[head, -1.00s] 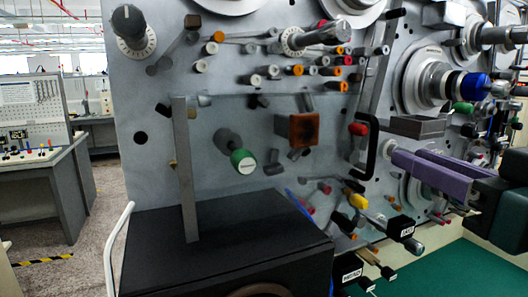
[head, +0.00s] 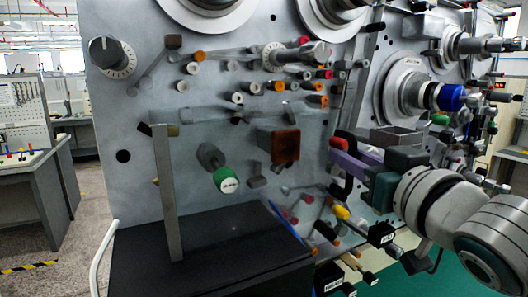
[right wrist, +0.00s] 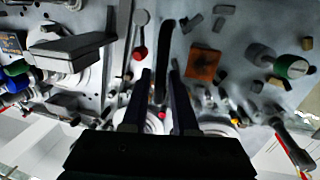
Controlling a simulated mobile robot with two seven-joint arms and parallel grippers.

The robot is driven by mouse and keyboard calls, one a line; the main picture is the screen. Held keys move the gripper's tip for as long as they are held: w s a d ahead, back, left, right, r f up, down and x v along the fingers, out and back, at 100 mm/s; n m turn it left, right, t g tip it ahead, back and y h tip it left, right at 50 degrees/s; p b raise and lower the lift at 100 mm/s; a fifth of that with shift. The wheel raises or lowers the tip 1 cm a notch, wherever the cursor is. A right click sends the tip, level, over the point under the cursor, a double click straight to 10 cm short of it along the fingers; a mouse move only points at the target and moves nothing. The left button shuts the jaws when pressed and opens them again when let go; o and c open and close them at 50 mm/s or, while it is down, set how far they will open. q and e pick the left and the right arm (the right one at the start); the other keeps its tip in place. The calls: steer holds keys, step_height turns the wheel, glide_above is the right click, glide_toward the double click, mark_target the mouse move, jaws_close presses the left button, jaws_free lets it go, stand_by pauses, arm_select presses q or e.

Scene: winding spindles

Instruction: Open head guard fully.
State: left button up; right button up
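The head guard looks like a clear panel (head: 225,135) in front of the machine face, with a grey upright strip (head: 165,190) at its left. Its black bow handle is at the right, mostly hidden behind my gripper in the head view. In the right wrist view the handle (right wrist: 163,55) runs upright between my fingertips. My right gripper (head: 335,147) has its purple fingers apart at the handle. The fingers (right wrist: 161,75) look dark in the right wrist view, with a gap between them; I cannot tell whether they touch the handle. My left gripper is not in view.
A red-ended lever (right wrist: 140,50) is close beside the fingers. A grey open box (head: 397,137) and a blue-collared spindle (head: 452,97) are to the right. A brown block (head: 285,146) and a green-ended knob (head: 227,179) are to the left. A black cabinet (head: 215,250) stands below.

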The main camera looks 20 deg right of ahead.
jaws_close()
stand_by(1.3)
